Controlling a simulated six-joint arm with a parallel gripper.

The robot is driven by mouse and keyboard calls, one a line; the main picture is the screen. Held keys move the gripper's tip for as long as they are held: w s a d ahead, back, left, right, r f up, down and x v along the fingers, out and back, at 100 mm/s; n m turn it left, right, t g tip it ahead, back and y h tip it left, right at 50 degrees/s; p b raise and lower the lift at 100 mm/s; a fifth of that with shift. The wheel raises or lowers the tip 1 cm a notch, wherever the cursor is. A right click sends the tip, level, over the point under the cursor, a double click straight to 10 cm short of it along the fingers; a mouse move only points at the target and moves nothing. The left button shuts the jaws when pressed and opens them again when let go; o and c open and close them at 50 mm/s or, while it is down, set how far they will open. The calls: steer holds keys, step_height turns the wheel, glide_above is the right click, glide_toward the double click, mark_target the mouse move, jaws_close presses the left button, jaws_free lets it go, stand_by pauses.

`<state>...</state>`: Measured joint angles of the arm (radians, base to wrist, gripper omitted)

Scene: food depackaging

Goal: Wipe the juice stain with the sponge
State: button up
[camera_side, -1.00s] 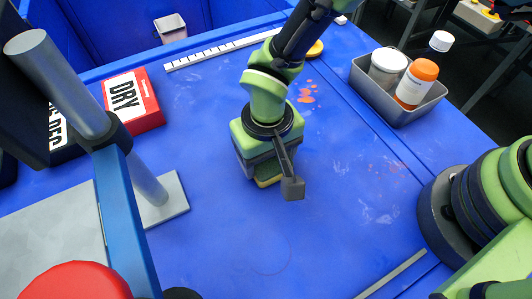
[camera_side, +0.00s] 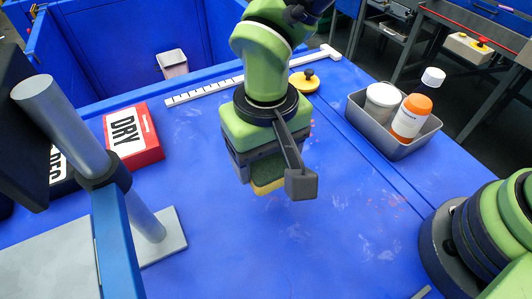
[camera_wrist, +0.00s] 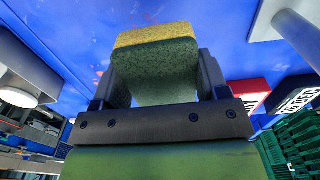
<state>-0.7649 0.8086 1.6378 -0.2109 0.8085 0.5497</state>
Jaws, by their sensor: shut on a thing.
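The sponge (camera_side: 268,186), yellow on one face and dark green on the other, sticks out below my gripper (camera_side: 264,168). My gripper is shut on it; in the wrist view the sponge (camera_wrist: 155,70) sits between the two dark fingers. The sponge appears to be held above the blue table, though the exact gap cannot be told. The juice stain is mostly hidden behind my gripper in the side view; a few small red-orange specks (camera_side: 312,126) show at its right edge. Fainter reddish marks (camera_side: 397,200) lie farther right on the table.
A grey metal tray (camera_side: 437,124) with a white tub and an orange-capped bottle stands at the right. A yellow knobbed disc (camera_side: 303,83) and a white ruler (camera_side: 205,94) lie behind. The front middle of the table (camera_side: 270,250) is clear.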

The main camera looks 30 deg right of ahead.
mark_target(321, 127)
steer(key=w+d+f+m, duration=0.2)
steer(key=w+d+m, duration=0.75)
steer(key=d, duration=0.25)
steer(key=shift+n, duration=0.25)
steer(key=shift+w+d+f, duration=0.1)
steer(key=shift+w+f, duration=0.05)
steer(key=shift+f, duration=1.15)
steer(key=shift+w+f, duration=0.15)
steer(key=shift+f, duration=1.1)
steer(key=shift+w+d+f, duration=0.1)
steer(key=shift+w+f, duration=0.05)
steer(key=shift+f, duration=1.15)
steer(key=shift+d+f, duration=0.15)
steer(key=shift+d, duration=0.5)
steer(key=shift+c, duration=0.3)
steer(key=shift+d, duration=3)
steer(key=shift+a, duration=1.95)
steer(key=shift+a+f, duration=0.1)
steer(key=shift+a, duration=1.8)
steer(key=shift+w+d, duration=0.1)
steer(key=shift+d, duration=3.75)
steer(key=a, duration=0.3)
steer(key=shift+a, duration=1.7)
steer(key=shift+a+r, duration=0.3)
steer(key=shift+a, duration=0.3)
step_height(321, 127, up, 8)
steer(key=shift+f, duration=0.2)
